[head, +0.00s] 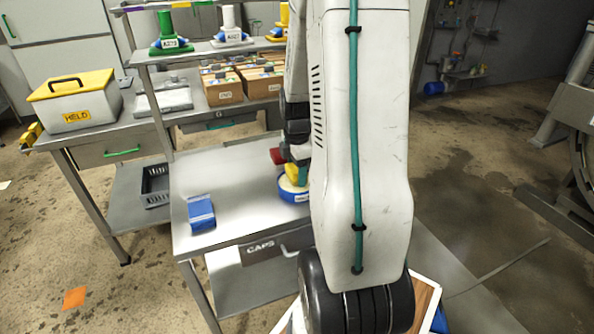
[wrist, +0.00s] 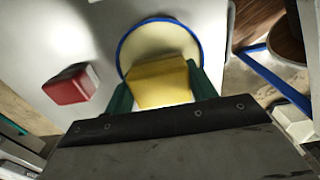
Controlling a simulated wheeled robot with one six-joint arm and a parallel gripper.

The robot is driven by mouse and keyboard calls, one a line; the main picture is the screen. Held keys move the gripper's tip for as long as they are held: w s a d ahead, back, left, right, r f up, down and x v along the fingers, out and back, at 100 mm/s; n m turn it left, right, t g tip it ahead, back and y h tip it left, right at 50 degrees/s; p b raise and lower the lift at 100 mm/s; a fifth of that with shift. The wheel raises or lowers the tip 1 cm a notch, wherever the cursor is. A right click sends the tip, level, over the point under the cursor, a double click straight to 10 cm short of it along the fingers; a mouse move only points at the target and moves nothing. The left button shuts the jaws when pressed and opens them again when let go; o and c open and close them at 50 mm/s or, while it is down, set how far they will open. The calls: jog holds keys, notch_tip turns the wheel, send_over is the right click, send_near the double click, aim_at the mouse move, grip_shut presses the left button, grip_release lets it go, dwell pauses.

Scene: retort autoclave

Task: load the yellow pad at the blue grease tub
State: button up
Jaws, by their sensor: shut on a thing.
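The yellow pad (wrist: 160,84) is held between the two green fingers of my gripper (wrist: 163,88) in the wrist view. The blue grease tub (wrist: 141,30) is a round tub with a blue rim and pale cream contents, and the pad is over its near part. I cannot tell whether the pad touches the grease. In the head view the blue tub (head: 294,193) stands on the steel table, with the yellow pad (head: 292,173) at its top. My arm hides the tub's right side and most of my gripper.
A red block (wrist: 70,84) stands on the table left of the tub. A blue box (head: 201,212) lies near the table's left edge. The tabletop between box and tub is clear.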

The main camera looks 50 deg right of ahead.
jog(key=shift+f, duration=0.6)
dwell(1.1)
jog(key=shift+r, duration=0.15)
jog(key=shift+r, duration=3.4)
